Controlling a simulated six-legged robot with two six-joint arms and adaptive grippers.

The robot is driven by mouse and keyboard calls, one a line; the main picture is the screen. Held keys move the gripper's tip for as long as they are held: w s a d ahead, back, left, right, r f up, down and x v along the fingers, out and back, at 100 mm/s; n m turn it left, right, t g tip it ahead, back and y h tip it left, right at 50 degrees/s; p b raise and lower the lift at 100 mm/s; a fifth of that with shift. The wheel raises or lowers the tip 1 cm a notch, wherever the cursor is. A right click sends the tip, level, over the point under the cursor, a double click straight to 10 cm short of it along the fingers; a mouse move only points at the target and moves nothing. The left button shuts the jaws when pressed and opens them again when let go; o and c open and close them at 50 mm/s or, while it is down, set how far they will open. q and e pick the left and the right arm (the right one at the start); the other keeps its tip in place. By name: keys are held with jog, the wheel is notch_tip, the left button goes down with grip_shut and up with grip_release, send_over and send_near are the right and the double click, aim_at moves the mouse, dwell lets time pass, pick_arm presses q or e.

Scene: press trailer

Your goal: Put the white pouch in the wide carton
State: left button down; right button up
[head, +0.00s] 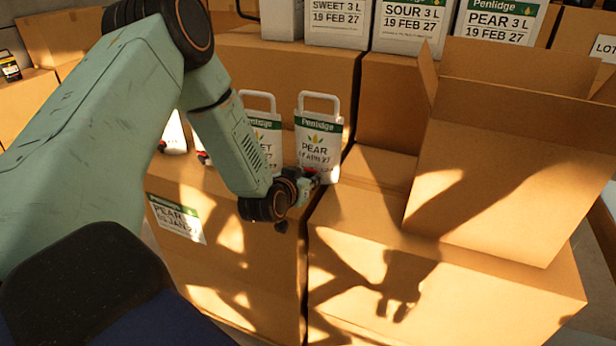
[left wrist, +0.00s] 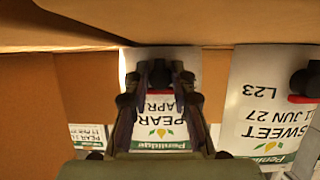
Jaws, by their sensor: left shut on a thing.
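The white pouch (head: 319,140) has a carry handle, a green Penlidge band and a PEAR label. It stands upright on the brown boxes in the middle of the head view. My left gripper (head: 308,182) is at its lower front and shut on it. In the left wrist view the pouch (left wrist: 158,122) shows upside down behind the fingers of my left gripper (left wrist: 160,78), which hide part of it. An open carton (head: 490,185) with raised flaps stands to the right, apart from the pouch; its inside is mostly hidden. My right gripper is not in view.
A similar SWEET pouch (head: 264,135) stands just left of the held one, partly behind my arm; it shows large in the left wrist view (left wrist: 268,105). Several white pouches (head: 411,25) stand on boxes at the back. A closed box top (head: 365,215) lies before the carton.

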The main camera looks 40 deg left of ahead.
pick_arm(q)
jog(key=shift+r, duration=0.1)
jog(key=c, duration=1.5)
grip_release()
jog(key=shift+f, duration=0.2)
jog(key=shift+c, duration=0.2)
jog(key=o, duration=0.3)
jog(key=shift+o, duration=0.6)
